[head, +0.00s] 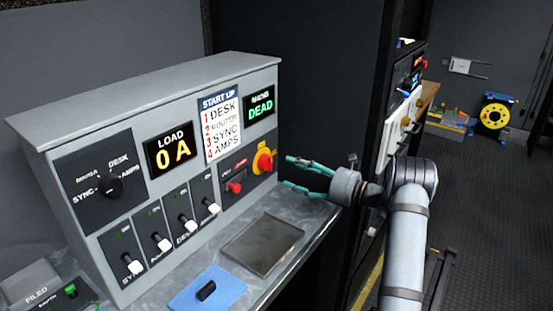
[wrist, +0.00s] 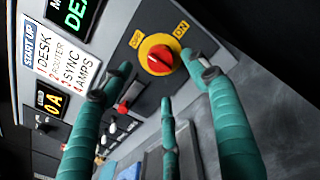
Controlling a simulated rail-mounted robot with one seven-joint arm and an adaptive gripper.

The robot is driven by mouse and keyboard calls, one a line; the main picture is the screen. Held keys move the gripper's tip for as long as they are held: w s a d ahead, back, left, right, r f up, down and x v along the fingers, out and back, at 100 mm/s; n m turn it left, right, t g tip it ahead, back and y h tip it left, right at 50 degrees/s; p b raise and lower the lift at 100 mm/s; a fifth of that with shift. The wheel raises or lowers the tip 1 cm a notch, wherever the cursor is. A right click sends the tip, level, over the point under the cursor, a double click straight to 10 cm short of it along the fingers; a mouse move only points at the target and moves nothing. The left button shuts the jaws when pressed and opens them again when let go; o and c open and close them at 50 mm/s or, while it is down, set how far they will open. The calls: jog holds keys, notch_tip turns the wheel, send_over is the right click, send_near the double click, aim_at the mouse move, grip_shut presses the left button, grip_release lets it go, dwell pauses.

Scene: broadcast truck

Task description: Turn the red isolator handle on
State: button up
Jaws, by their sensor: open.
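The red isolator handle (head: 264,162) sits on a yellow disc at the right end of the grey console's sloped front. In the wrist view the handle (wrist: 160,58) lies ahead, with OFF and ON labels on the panel beyond it. I cannot tell surely which label it points to. My gripper (head: 291,172), with teal fingers, is just right of the handle in the head view. In the wrist view my gripper (wrist: 164,78) is open and empty, its fingers spread around the line to the handle, apart from it.
The console's MAINS display (head: 260,105) reads DEAD and the LOAD display (head: 171,150) reads 0 A. A smaller red switch (head: 235,187) sits left of the isolator. Several breaker levers line the lower front. A dark tray (head: 262,246) and a blue pad (head: 190,298) lie on the bench.

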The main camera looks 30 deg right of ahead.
aim_at(272, 162)
jog(key=p+x, duration=0.1)
jog(key=x, duration=0.7)
jog(key=shift+w+a+p, duration=0.25)
jog(key=shift+p, duration=0.15)
jog(key=shift+c, duration=0.4)
jog(key=shift+r, duration=0.2)
jog(key=c, duration=1.1)
